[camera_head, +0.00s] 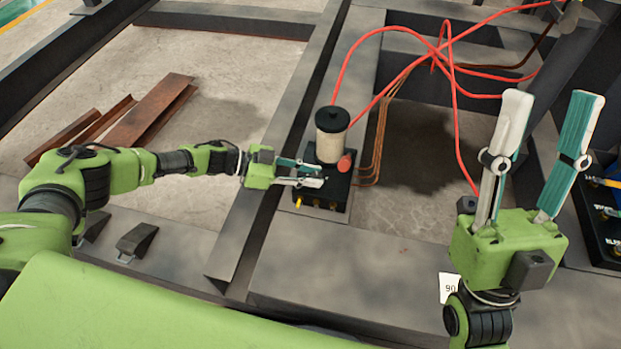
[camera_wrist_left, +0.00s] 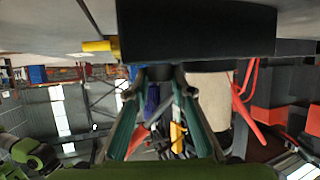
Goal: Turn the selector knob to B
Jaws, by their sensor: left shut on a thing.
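A black box (camera_head: 322,196) stands on the grey steel beam, with a black-lidded, cream canister (camera_head: 331,140) and a red cylinder (camera_head: 345,162) on it. My left gripper (camera_head: 320,174) reaches in from the left, its fingertips at the box's left part beside the canister. It is shut on a small dark piece, apparently the selector knob, mostly hidden by the fingers. In the left wrist view the two fingers (camera_wrist_left: 163,80) close in at the black box (camera_wrist_left: 195,30). No B mark or knob pointer is readable. My right gripper (camera_head: 550,97) is open, empty and points upward.
Red hoses (camera_head: 446,60) and copper-coloured lines (camera_head: 380,130) run behind and right of the box. Another dark panel with fittings (camera_head: 603,205) stands at the right edge. Rusty steel pieces (camera_head: 150,110) lie on the floor at left. The front beam (camera_head: 350,260) is clear.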

